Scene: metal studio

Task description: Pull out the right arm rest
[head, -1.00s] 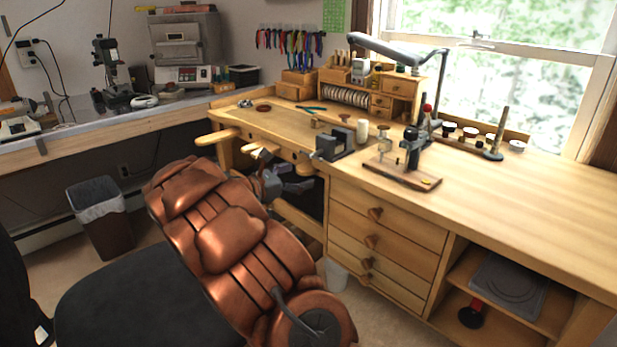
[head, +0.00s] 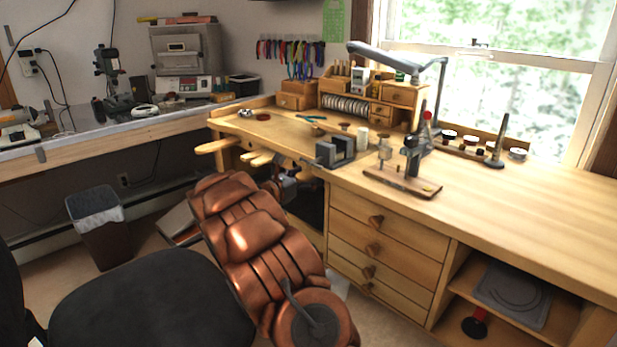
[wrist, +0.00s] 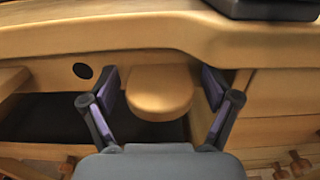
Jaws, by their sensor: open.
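The right arm rest (wrist: 159,100) is a rounded light-wood tab under the front edge of the workbench. In the wrist view it sits between the two fingers of my gripper (wrist: 161,84), which is open. One finger is on each side, with a gap visible at both sides, so I see no grip on it. The left arm rest (head: 219,146) juts out from the bench's left part.
The wooden workbench (head: 520,205) has drawers (head: 385,235) to the right of my arm. A small vise (head: 335,150) stands at the bench edge above. A black chair (head: 150,300) and a waste bin (head: 98,225) stand at left.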

